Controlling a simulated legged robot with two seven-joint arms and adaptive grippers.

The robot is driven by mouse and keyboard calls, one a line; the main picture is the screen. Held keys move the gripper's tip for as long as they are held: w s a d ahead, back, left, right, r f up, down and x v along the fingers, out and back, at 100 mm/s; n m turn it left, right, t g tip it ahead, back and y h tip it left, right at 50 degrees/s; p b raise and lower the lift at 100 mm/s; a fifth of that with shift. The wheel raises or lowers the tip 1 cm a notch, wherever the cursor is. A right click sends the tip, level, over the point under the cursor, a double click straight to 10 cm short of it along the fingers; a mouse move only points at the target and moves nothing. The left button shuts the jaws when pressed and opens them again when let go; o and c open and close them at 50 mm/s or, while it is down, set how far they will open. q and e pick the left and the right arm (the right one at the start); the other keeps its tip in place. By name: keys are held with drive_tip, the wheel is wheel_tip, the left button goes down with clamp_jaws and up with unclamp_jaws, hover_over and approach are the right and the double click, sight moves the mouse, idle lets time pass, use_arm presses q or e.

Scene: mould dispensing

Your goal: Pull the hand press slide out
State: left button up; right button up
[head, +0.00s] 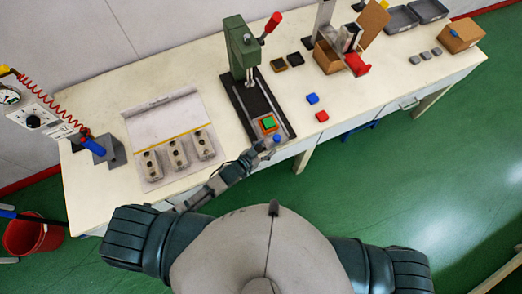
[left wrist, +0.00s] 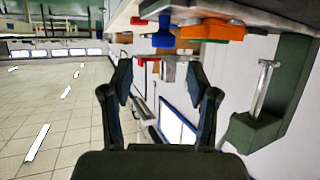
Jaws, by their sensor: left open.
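The hand press (head: 240,50) is dark green with a red-tipped lever and stands at the back middle of the table. Its dark base with metal rails (head: 255,100) runs toward the front edge. The slide (head: 268,125), orange with a green block on it, sits at the front end of the rails. A blue knob (head: 277,139) is in front of it; the knob also shows in the left wrist view (left wrist: 163,36). My left gripper (head: 258,150) is open at the table's front edge, close to the knob. In the wrist view its spread fingers (left wrist: 160,75) hold nothing. My right gripper is out of view.
A white sheet (head: 160,115) with several grey moulds (head: 178,153) lies left of the press. Blue (head: 312,99) and red (head: 322,117) blocks lie to its right. A cardboard box (head: 461,36) and dark trays (head: 402,19) stand farther right. The table's front right is clear.

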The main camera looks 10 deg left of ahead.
use_arm(q)
drive_tip(key=shift+v, duration=1.7)
drive_tip(key=shift+s, duration=0.1)
